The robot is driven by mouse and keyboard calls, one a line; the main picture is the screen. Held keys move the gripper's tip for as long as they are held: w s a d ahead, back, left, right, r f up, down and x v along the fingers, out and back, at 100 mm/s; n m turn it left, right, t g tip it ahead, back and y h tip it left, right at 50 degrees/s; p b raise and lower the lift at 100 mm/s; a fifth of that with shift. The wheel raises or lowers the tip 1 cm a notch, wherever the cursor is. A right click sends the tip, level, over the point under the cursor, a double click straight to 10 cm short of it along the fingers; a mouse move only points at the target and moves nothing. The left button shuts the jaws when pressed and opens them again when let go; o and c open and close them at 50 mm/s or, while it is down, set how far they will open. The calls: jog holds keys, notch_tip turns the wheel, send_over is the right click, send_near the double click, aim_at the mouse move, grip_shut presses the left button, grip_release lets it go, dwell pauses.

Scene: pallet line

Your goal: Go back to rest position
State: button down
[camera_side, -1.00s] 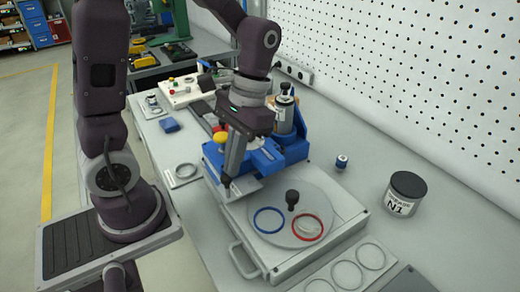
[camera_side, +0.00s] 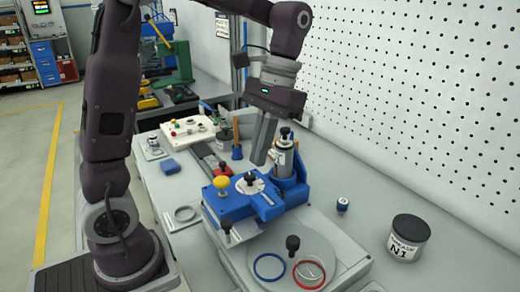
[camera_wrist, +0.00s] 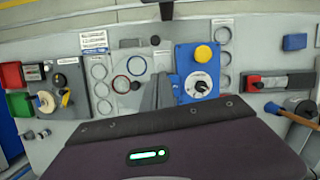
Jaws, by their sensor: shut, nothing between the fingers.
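My gripper (camera_side: 263,160) hangs above the rear of the blue fixture (camera_side: 228,206) in the side view, fingers pointing down. It is shut and holds nothing. In the wrist view the closed fingers (camera_wrist: 157,92) show in the middle, next to the blue fixture (camera_wrist: 197,65) with its yellow button. Whether they touch anything is not certain from the side view, but they appear raised clear of the fixture top.
A round plate (camera_side: 318,245) carries a blue ring (camera_side: 269,266), a red ring (camera_side: 309,275) and a black knob. A grease can (camera_side: 408,238) stands at the right. A silver cylinder (camera_side: 283,160) stands close to the fingers. A perforated wall (camera_side: 420,100) bounds the bench.

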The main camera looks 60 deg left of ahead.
jog(key=s+d+r+m+t, duration=0.1)
jog(key=s+d+m+t, duration=0.15)
jog(key=s+t, duration=0.85)
jog(key=w+a+f+n+g, duration=0.1)
jog(key=w+a+n+g, duration=0.2)
jog(key=w+g, duration=0.85)
jog(key=shift+m+t, duration=0.25)
jog(key=x, duration=0.6)
jog(key=w+x, duration=0.1)
jog(key=x, duration=0.2)
jog(key=shift+d+f, duration=0.15)
jog(key=shift+f, duration=0.1)
jog(key=s, duration=0.1)
jog(key=s+f, duration=0.1)
jog(key=s, duration=0.1)
jog(key=shift+s+d+f, duration=0.15)
jog(key=shift+d+f, duration=0.05)
jog(key=shift+d, duration=0.05)
jog(key=shift+s+d, duration=0.1)
jog(key=shift+s, duration=0.35)
jog(key=shift+s, duration=0.1)
